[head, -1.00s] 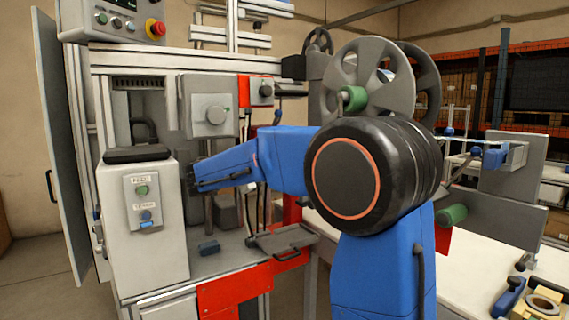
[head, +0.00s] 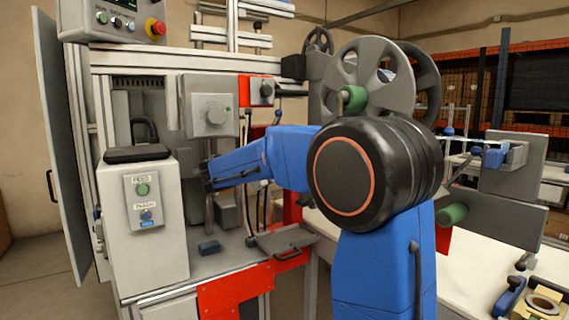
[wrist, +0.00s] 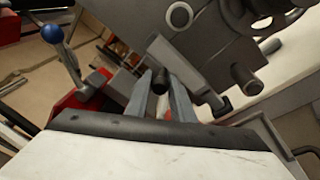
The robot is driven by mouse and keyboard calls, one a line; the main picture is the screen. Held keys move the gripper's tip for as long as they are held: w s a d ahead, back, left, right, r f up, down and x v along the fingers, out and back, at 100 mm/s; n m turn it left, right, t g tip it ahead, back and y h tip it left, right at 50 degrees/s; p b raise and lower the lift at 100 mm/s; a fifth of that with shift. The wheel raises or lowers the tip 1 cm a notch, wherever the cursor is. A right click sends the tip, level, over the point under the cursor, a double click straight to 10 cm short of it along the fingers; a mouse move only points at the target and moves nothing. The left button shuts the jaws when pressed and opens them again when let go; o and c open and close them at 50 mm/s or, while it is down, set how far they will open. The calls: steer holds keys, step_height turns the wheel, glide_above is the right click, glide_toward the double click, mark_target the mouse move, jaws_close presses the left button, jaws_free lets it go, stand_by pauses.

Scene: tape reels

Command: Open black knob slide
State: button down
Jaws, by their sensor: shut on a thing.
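In the wrist view, a black knob (wrist: 160,80) sits between the two grey fingers of my gripper (wrist: 161,86), which is shut on it. The knob's end points toward the camera. In the head view, my gripper (head: 207,176) is at the end of the blue arm, in front of the machine's open bay, right of the white control box. The knob is hidden there, and the slide it belongs to cannot be made out clearly.
A white control box (head: 146,235) stands close on the left. A small tray (head: 284,239) lies below right. In the wrist view, a blue-ball lever (wrist: 52,34) and another dark knob (wrist: 245,78) are nearby.

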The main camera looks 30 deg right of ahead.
steer(key=w, duration=0.7)
steer(key=shift+a, duration=0.1)
steer(key=c, duration=1.5)
jaws_free()
steer(key=shift+c, duration=0.2)
